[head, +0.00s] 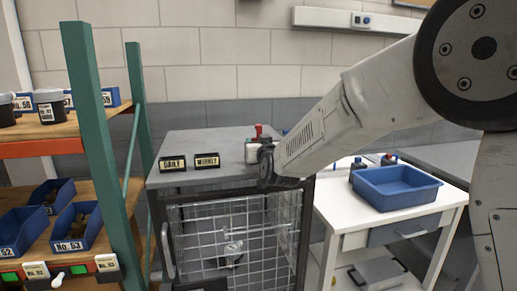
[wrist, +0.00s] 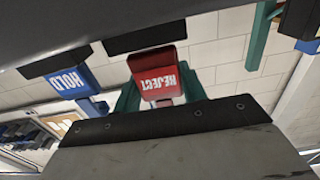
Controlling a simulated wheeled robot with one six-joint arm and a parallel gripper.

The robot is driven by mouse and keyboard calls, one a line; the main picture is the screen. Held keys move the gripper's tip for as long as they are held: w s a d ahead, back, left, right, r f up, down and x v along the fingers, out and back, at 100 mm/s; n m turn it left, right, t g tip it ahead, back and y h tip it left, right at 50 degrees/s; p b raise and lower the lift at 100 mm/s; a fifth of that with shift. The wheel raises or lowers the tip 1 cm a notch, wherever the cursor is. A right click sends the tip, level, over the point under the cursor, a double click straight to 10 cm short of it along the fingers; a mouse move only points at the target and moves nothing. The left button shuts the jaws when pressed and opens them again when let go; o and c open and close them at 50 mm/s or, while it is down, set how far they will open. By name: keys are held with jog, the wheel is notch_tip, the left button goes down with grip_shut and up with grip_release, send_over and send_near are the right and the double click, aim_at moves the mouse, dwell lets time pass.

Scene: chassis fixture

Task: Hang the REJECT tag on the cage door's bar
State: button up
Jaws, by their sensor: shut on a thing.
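The red REJECT tag (wrist: 158,76) shows at the centre of the wrist view with its white lettering upside down. My gripper (head: 262,148) is over the top of the wire cage (head: 208,147) in the head view, small and partly hidden by my arm. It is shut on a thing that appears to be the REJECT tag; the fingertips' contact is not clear. A small red shape shows there too. The cage door (head: 166,249), with mesh and a handle at left, is below my wrist. Its dark top bar (head: 215,191) runs along the front.
A blue HOLD tag (wrist: 68,82) is beside the red one. DAILY (head: 172,163) and WEEKLY (head: 207,160) signs stand on the cage top. A teal-posted shelf (head: 92,150) with bins is close at left. A white table (head: 335,207) with a blue tray (head: 397,190) stands at right.

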jog(key=shift+r, duration=0.65)
jog(key=v, duration=0.8)
